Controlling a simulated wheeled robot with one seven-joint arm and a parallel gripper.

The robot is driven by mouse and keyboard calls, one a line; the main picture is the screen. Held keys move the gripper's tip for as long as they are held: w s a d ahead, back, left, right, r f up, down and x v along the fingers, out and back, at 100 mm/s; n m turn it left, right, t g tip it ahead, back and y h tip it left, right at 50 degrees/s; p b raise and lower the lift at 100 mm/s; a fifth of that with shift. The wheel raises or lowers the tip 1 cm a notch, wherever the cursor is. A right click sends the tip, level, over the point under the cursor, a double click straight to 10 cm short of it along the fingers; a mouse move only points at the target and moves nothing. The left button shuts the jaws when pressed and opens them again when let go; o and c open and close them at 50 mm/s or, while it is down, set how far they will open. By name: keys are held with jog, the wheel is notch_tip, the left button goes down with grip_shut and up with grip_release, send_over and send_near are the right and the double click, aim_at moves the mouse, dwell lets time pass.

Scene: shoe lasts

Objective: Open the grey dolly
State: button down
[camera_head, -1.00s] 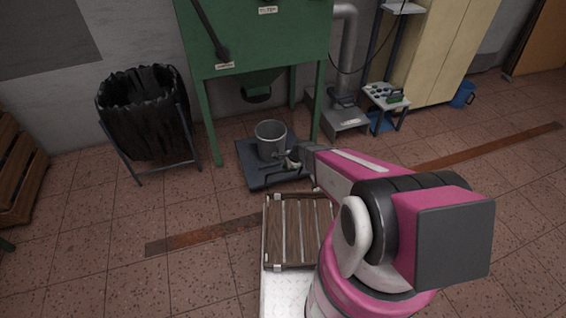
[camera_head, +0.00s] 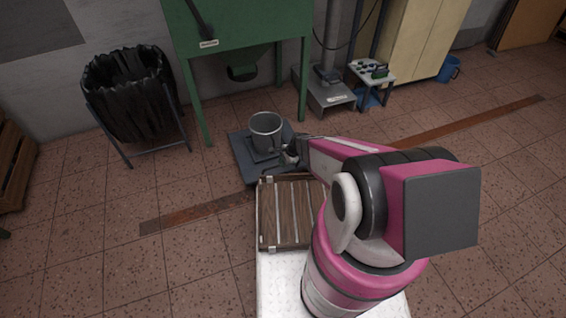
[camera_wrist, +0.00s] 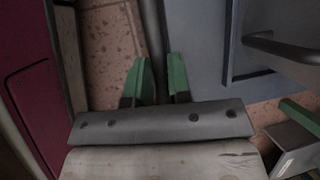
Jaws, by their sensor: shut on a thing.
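The grey dolly (camera_head: 250,165) is a low, flat platform on the tiled floor, in front of the green machine. A metal bucket (camera_head: 265,133) stands upright on it. My gripper (camera_head: 292,151) is at the dolly's near right side, beside the bucket. In the wrist view the green fingertips of my gripper (camera_wrist: 161,82) are on either side of a thin grey bar, which looks like the dolly's handle. The blue-grey deck of the dolly (camera_wrist: 200,45) lies just right of it. The join between bar and deck is not clear.
The green machine (camera_head: 245,30) stands on legs behind the dolly. A black bag bin (camera_head: 130,100) is at the left, and a small table (camera_head: 371,72) at the back right. A slatted wooden rack (camera_head: 290,215) lies close in front of me. Floor to the right is clear.

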jog(key=c, duration=1.1)
grip_release()
jog(key=shift+o, duration=0.2)
jog(key=v, duration=1)
jog(key=shift+r, duration=0.4)
jog(key=shift+d, duration=0.15)
jog(key=s+d+r+n+h, duration=0.1)
jog(key=s+d+r+n, duration=0.1)
jog(key=r, duration=0.6)
jog(key=s+d+r+n+h, duration=0.2)
jog(key=s+d+r+n, duration=0.1)
jog(key=r+n, duration=0.4)
jog(key=s+d+r+n+h, duration=0.2)
jog(key=d+r+n, duration=0.2)
jog(key=r, duration=0.5)
jog(key=shift+s+r+n+g, duration=0.3)
jog(key=shift+s+r+n, duration=0.1)
jog(key=shift+n, duration=0.1)
